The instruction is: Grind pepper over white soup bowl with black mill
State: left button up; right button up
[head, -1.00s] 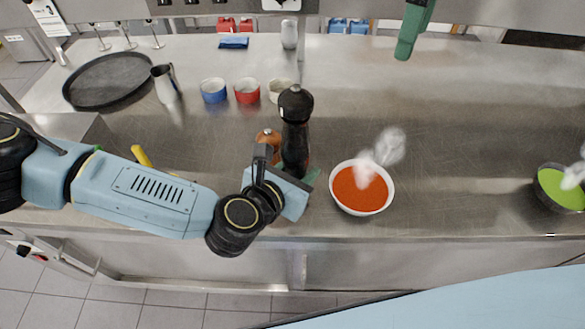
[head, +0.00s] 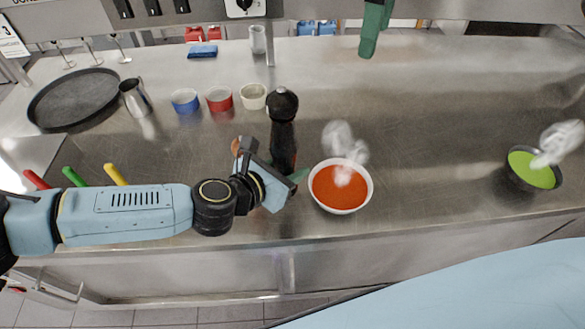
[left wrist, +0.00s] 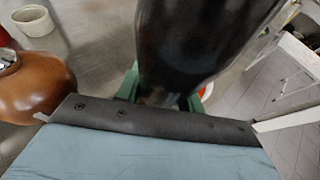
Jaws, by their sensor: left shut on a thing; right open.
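The black mill (head: 283,130) stands upright, left of the white soup bowl (head: 341,209) in the head view. My left gripper (head: 283,178) is shut on its lower part; green fingers show around it in the left wrist view, where the dark mill (left wrist: 195,40) fills the upper middle. The mill's base is hidden in the head view, so I cannot tell if it touches the counter. The white bowl holds orange-red soup with steam above it. My right gripper is not in view.
A brown mill (left wrist: 35,85) is close beside my left gripper. Blue (head: 185,102), red (head: 219,100) and cream (head: 253,97) cups stand behind. A dark bowl of green soup (head: 515,177) stands far right. The steel counter between the bowls is clear.

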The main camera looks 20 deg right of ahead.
pick_arm(q)
jog(key=d+f, duration=0.1)
jog(key=d, duration=1.3)
jog(key=shift+f, duration=0.15)
pick_arm(e)
jog(key=n, duration=0.8)
dwell(0.3)
notch_tip(320, 180, down, 8)
jog(key=shift+f, duration=0.15)
dwell(0.6)
jog(key=shift+f, duration=0.15)
